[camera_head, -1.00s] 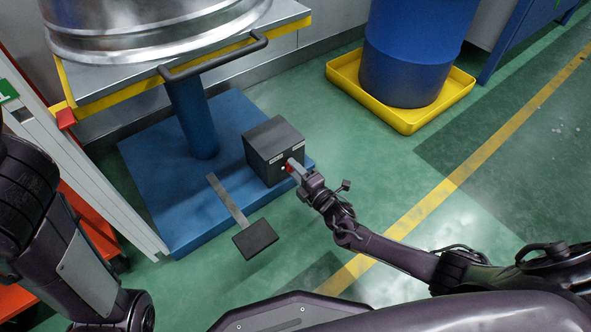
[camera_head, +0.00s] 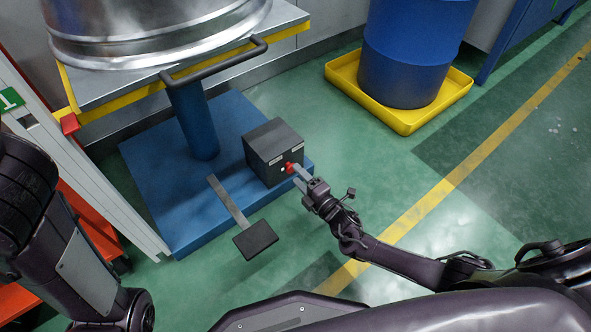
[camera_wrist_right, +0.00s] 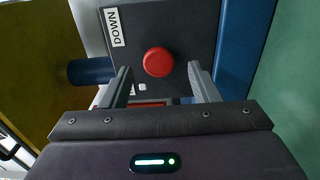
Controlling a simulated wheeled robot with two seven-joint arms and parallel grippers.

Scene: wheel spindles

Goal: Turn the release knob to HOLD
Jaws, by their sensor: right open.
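The release knob is a round red knob (camera_wrist_right: 158,62) on the face of a dark control box (camera_head: 262,158). The box stands on the blue base of the lift, and the knob also shows in the head view (camera_head: 289,168). My right gripper (camera_head: 299,175) is open just in front of the knob, apart from it. In the right wrist view, its fingers (camera_wrist_right: 160,70) show on either side of the knob. A white label (camera_wrist_right: 117,27) reads DOWN; another label is partly hidden by my gripper, and I cannot read HOLD. My left arm shows at the left, its gripper out of view.
A foot pedal (camera_head: 256,240) on a grey lever sticks out before the blue base (camera_head: 165,205). A metal wheel rim (camera_head: 150,35) lies on the table above. A blue drum (camera_head: 415,50) stands in a yellow tray (camera_head: 405,122).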

